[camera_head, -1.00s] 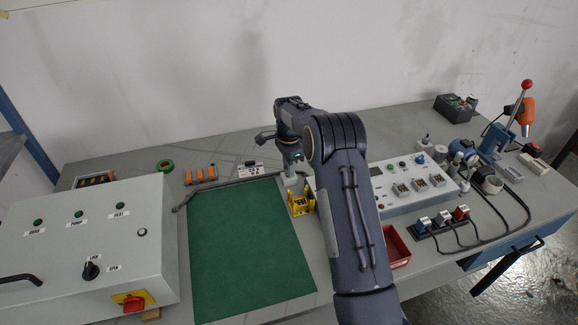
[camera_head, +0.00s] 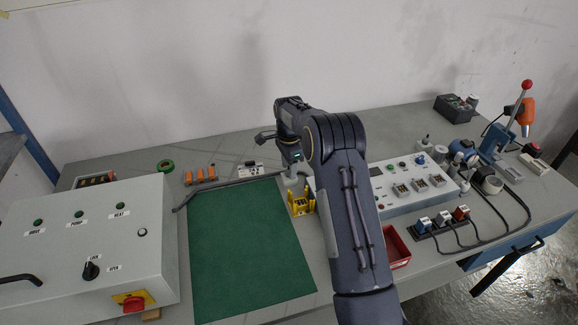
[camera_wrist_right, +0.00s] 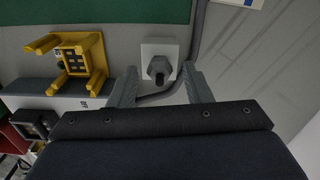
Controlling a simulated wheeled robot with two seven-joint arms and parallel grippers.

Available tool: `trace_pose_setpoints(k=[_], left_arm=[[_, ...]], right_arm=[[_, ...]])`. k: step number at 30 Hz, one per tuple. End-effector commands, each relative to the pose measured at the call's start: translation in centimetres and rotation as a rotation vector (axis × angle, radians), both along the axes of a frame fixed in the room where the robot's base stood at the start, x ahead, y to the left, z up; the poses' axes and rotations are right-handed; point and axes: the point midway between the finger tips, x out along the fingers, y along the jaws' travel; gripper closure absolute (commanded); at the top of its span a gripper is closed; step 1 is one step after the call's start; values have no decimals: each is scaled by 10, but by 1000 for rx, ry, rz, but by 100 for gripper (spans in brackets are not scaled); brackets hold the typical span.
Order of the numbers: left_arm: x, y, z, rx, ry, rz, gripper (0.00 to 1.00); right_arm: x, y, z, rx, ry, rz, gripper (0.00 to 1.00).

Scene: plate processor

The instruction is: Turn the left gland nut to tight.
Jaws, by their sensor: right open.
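A dark grey hex gland nut (camera_wrist_right: 159,69) with a dark centre sits on a pale square plate (camera_wrist_right: 146,49) in the right wrist view. My right gripper (camera_wrist_right: 161,82) is open, with one finger on each side of the nut's lower part and a visible gap to it on both sides. I cannot tell whether the fingertips are at the nut's height. In the head view my right gripper (camera_head: 292,177) is small, beside the yellow stand, and the nut cannot be made out there. No tight mark is readable. My left gripper is not in view.
A yellow stand (camera_wrist_right: 75,62) is close left of the nut in the wrist view. A grey cable (camera_wrist_right: 197,38) curves past the nut's right. A green mat (camera_head: 240,250) lies beside the yellow stand (camera_head: 300,203). A grey control box (camera_head: 60,235) stands at left.

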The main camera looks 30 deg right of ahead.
Motion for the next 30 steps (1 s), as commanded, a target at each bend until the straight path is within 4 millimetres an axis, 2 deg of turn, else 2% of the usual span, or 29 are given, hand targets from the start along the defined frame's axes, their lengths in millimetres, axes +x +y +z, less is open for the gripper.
trace_pose_setpoints(k=[5, 12, 16, 21, 30], left_arm=[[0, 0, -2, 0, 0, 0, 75], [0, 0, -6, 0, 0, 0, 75], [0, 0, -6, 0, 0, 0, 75], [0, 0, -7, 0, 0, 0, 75], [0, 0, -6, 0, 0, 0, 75]], right_arm=[[1, 0, 15, 0, -3, 0, 55], [1, 0, 56, 0, -4, 1, 55], [1, 0, 71, 0, -3, 0, 55], [0, 0, 78, 0, -2, 0, 55], [0, 0, 78, 0, -1, 0, 55]])
